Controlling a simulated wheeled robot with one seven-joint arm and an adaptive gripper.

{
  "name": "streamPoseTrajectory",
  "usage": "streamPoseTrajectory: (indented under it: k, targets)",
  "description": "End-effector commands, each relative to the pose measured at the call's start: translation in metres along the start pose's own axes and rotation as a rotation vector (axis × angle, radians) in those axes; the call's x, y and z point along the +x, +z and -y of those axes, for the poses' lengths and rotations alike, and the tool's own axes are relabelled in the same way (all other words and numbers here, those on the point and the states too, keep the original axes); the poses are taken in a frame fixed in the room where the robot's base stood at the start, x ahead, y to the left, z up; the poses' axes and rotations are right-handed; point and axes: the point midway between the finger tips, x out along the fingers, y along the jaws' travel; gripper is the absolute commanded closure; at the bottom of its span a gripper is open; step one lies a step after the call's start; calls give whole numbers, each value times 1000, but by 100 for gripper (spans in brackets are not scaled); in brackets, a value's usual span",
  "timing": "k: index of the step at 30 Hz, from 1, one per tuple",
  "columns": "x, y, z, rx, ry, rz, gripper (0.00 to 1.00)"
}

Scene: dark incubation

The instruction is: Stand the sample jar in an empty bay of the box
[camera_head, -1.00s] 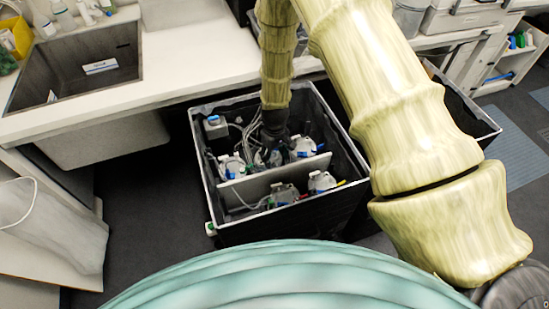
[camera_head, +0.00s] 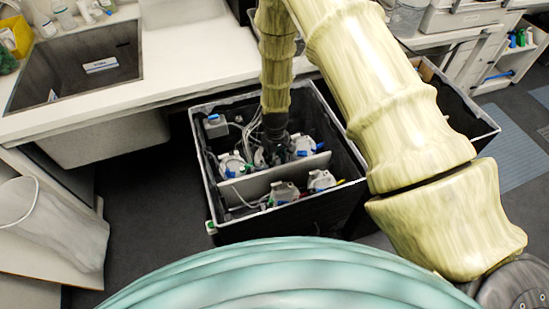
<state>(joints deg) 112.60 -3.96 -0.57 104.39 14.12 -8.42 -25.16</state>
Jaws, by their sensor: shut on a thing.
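The black open box (camera_head: 197,150) stands on the floor below the counter, with a pale divider (camera_head: 275,180) across its inside. My gripper (camera_head: 274,152) reaches down into the box behind the divider. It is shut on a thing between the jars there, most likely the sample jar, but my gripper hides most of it. A white jar with a blue part (camera_head: 231,164) stands left of my gripper and another (camera_head: 304,146) stands right of it. Two more jars, one on the left (camera_head: 284,192) and one on the right (camera_head: 321,180), stand in front of the divider.
A small grey unit with a blue top (camera_head: 215,126) sits in the box's back left corner, with pale tubes beside it. The white counter (camera_head: 180,70) with a dark sink (camera_head: 90,65) lies behind and left. A second dark box (camera_head: 462,115) stands at right, partly behind my arm.

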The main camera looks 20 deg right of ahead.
Motion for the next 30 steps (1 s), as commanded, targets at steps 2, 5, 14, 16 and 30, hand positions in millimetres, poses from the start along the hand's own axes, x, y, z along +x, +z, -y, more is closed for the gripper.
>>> streamPoseTrajectory:
  k: [2,5,14,16,30]
  targets:
    - [0,0,0,7,0,0,89]
    - [1,0,0,48,0,0,89]
    - [0,-1,2,323,1,-1,89]
    - [0,-1,2,380,1,0,89]
    - [0,-1,2,476,0,0,89]
